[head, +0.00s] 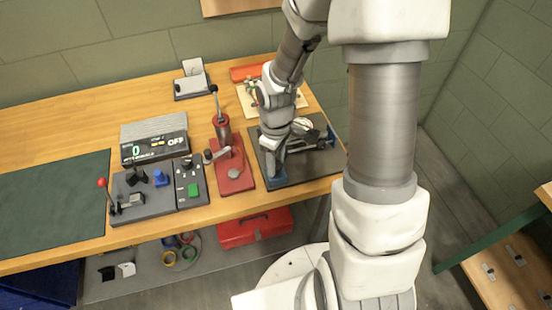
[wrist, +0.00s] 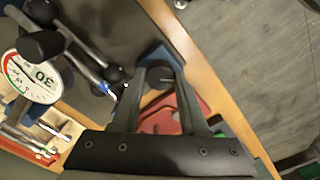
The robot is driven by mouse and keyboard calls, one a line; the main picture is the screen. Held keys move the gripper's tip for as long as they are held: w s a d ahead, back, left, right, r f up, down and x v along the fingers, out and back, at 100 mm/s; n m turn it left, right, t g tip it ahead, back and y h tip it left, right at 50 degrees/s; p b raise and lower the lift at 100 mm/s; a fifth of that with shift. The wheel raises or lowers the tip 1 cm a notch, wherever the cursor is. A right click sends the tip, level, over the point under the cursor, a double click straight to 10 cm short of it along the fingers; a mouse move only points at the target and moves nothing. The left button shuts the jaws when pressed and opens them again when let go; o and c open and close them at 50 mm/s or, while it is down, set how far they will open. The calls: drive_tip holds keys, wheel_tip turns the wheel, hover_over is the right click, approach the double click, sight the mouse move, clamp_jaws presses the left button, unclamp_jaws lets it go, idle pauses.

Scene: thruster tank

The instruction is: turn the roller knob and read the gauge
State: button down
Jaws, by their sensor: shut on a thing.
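The roller knob (wrist: 158,76) is a dark round knob on a blue mount (wrist: 152,56) at the front edge of a dark grey plate. In the wrist view it sits between the two fingers of my gripper (wrist: 161,84), which are shut on it. In the head view my gripper (head: 273,166) points down over the blue mount (head: 277,183) and hides the knob. The gauge (wrist: 32,78) is a white dial with a red and green arc at the left of the wrist view. It also shows in the head view (head: 304,124), partly hidden. Its needle reading is unclear.
Metal rods with black ends (wrist: 85,58) lie between gauge and knob. A red base with a lever (head: 233,172) stands left of the gripper. A control box (head: 146,193) and a display showing 0 and OFF (head: 154,149) are further left. A green mat (head: 50,200) is clear.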

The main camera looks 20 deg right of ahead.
drive_tip(key=n+p, duration=0.1)
drive_tip(key=n, duration=0.3)
drive_tip(key=shift+r+p, duration=0.15)
drive_tip(key=shift+p, duration=0.25)
drive_tip(key=shift+n+p, duration=0.65)
drive_tip(key=shift+n, duration=1.05)
drive_tip(key=shift+c, duration=2.1)
unclamp_jaws()
wheel_tip(320, 180, up, 17)
drive_tip(key=p, duration=0.3)
drive_tip(key=shift+p, duration=0.3)
drive_tip(key=shift+r, duration=0.1)
